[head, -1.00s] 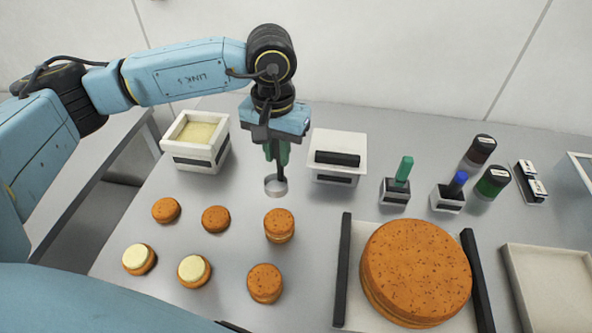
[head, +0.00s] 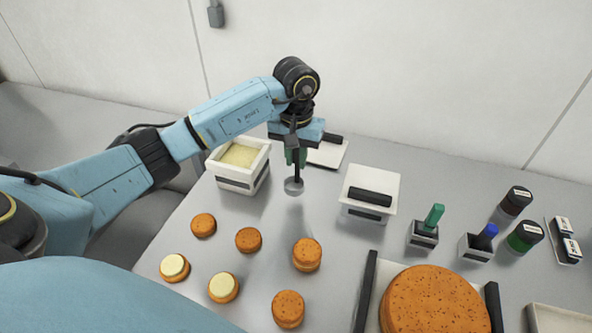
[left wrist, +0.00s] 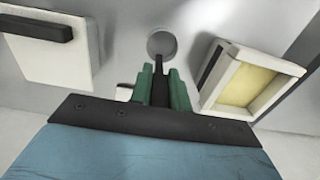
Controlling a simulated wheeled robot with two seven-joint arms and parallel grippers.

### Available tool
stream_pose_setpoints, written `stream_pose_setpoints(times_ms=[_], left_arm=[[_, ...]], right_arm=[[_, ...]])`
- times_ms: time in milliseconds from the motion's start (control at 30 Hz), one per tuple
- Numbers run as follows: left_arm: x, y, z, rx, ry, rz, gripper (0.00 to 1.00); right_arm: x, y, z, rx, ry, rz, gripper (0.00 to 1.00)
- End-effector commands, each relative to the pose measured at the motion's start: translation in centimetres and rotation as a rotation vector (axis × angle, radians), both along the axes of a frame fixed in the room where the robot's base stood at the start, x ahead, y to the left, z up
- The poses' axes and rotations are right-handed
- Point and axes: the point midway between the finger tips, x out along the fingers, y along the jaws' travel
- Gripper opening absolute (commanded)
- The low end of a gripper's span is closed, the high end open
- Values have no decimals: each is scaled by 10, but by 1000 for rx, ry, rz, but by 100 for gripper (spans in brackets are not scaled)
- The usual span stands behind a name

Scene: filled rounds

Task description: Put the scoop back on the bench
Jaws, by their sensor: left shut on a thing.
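My left gripper (head: 296,157) is shut on the scoop's dark handle and points down over the bench (head: 270,205). The scoop's round grey bowl (head: 293,186) hangs below the fingers, right of the filling tub. In the left wrist view the green fingers (left wrist: 162,88) close on the handle, and the scoop bowl (left wrist: 161,44) shows beyond them. I cannot tell whether the bowl touches the bench. My right gripper is not in view.
The white tub (head: 240,176) holds pale yellow filling. A white block with a dark bar (head: 370,197) stands to the right; another white piece (head: 327,154) lies behind my gripper. Several small rounds (head: 306,254), two cream-topped, lie in front. Stamps and a large cake (head: 434,302) are at right.

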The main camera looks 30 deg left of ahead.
Motion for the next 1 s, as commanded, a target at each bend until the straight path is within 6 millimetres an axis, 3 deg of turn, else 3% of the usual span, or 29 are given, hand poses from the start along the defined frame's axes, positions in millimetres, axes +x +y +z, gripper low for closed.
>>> stream_pose_setpoints(times_ms=[333,733,767,800,900,1000], left_arm=[[0,-1,-38,-1,0,-1,0],[0,0,-44,1,-4,-1,0],[0,0,-43,1,-3,-1,22],[0,0,-43,1,-3,-1,27],[0,0,-43,0,-2,-1,40],[0,0,-43,0,-2,-1,40]], right_arm=[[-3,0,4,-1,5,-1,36],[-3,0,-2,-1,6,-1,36],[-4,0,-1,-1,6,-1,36],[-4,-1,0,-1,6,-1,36],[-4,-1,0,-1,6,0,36],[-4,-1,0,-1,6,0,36]])
